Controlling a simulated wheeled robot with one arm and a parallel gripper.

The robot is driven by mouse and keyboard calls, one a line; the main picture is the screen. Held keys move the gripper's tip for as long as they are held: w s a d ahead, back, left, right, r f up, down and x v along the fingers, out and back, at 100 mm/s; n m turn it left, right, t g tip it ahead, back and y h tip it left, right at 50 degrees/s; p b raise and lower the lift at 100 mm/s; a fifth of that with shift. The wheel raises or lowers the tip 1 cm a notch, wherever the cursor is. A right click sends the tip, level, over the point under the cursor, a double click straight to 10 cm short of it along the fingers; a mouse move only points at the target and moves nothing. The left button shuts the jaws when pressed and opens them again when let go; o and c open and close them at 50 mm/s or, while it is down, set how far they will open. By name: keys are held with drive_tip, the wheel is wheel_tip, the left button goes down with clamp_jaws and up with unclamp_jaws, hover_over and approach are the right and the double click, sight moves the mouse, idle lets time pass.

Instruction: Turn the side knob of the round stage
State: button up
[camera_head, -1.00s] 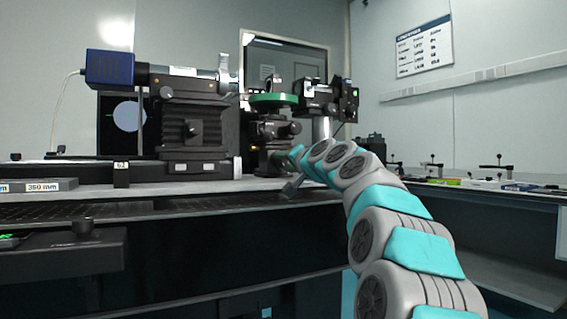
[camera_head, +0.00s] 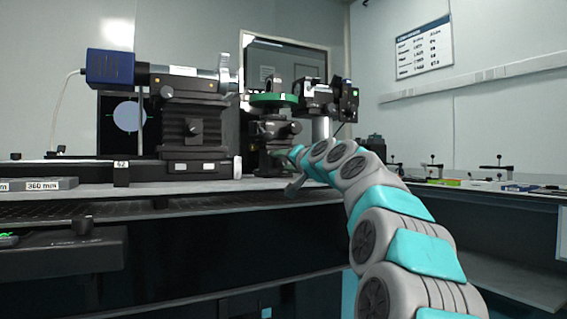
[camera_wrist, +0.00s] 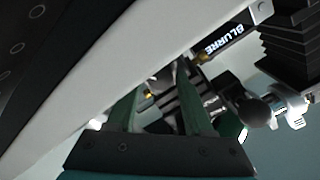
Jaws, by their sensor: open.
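The round stage (camera_head: 273,100) has a green disc on top of a black mount and stands on the optical table. A dark side knob (camera_head: 295,127) sticks out to the right, below the disc. My gripper (camera_head: 291,154) is low, in front of the mount and below the knob; my arm partly hides it in the head view. In the wrist view my gripper (camera_wrist: 160,78) is open, its two green fingers apart. Dark mount parts and brass bits show beyond and between them. I cannot tell whether the fingers touch anything.
A black camera stage (camera_head: 195,130) with a blue-ended tube stands left of the round stage. A black optic (camera_head: 330,98) stands close on the right. The table's front edge (camera_head: 200,187) runs below my gripper. A side bench (camera_head: 480,188) holds small parts.

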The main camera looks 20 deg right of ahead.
drive_tip(key=s, duration=0.6)
drive_tip(key=shift+s+d+r, duration=0.1)
drive_tip(key=shift+s, duration=0.65)
